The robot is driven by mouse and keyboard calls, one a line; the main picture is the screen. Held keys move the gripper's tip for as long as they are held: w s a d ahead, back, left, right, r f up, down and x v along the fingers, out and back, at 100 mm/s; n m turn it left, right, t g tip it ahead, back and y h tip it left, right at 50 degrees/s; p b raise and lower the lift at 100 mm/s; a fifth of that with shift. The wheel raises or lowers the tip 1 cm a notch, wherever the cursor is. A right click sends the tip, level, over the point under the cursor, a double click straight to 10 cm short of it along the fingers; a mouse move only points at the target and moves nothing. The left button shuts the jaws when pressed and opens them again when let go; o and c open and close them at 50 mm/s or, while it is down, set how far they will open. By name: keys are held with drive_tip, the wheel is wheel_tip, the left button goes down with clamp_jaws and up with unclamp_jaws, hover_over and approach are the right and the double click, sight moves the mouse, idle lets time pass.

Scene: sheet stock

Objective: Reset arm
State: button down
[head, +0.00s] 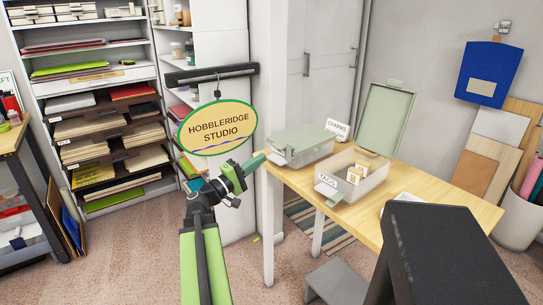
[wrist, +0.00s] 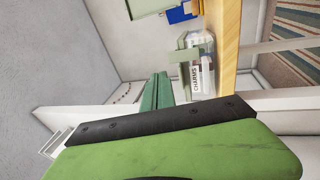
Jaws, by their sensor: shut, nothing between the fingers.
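My arm rises in the lower left middle of the head view. My gripper (head: 253,163) has green fingers and points right, toward the left end of the wooden table (head: 416,208). The fingers are shut together with nothing between them. In the wrist view my gripper (wrist: 157,92) shows the two fingers side by side, with the table scene turned sideways beyond them. The fingertips look close to the table's left corner in the head view; I cannot tell the exact gap.
A shut box (head: 303,143) and an open box labelled TAGS (head: 352,190), holding small tan pieces, stand on the table. The Hobbleridge Studio sign (head: 217,127) hangs just behind my arm. Shelves (head: 97,98) fill the left.

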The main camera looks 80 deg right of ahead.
drive_tip(key=w+a, duration=0.3)
drive_tip(key=shift+w+a, duration=0.1)
drive_tip(key=shift+a, duration=0.25)
